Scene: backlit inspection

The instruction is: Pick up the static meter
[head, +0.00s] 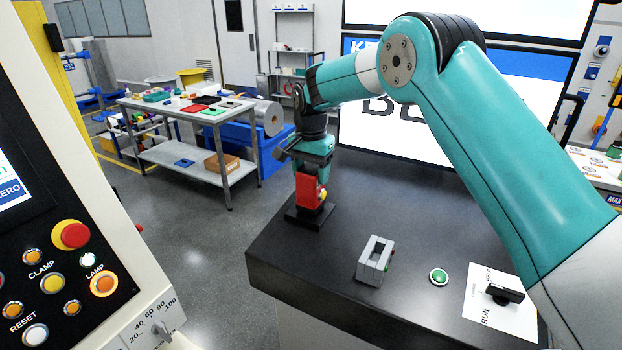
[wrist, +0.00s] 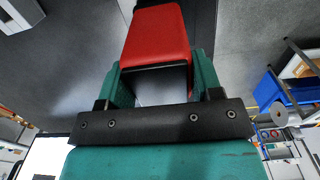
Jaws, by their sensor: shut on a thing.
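A red block-shaped thing, which I take to be the static meter (head: 306,190), is upright at the far left corner of the dark bench (head: 345,200). A yellow part shows on its right side, and a black base (head: 303,217) is beneath it. I cannot tell whether it touches the base. My gripper (head: 313,168) is above it, pointing down, with its jaws shut on it. In the wrist view, the red meter (wrist: 158,35) sits between the two green fingers of my gripper (wrist: 159,68). Its lower end is hidden there.
A grey slotted block (head: 375,260), a green button (head: 438,276) and a card with a black switch (head: 503,294) are on the bench nearer me. A bright screen (head: 400,145) stands behind the bench. A control panel (head: 75,270) is at left.

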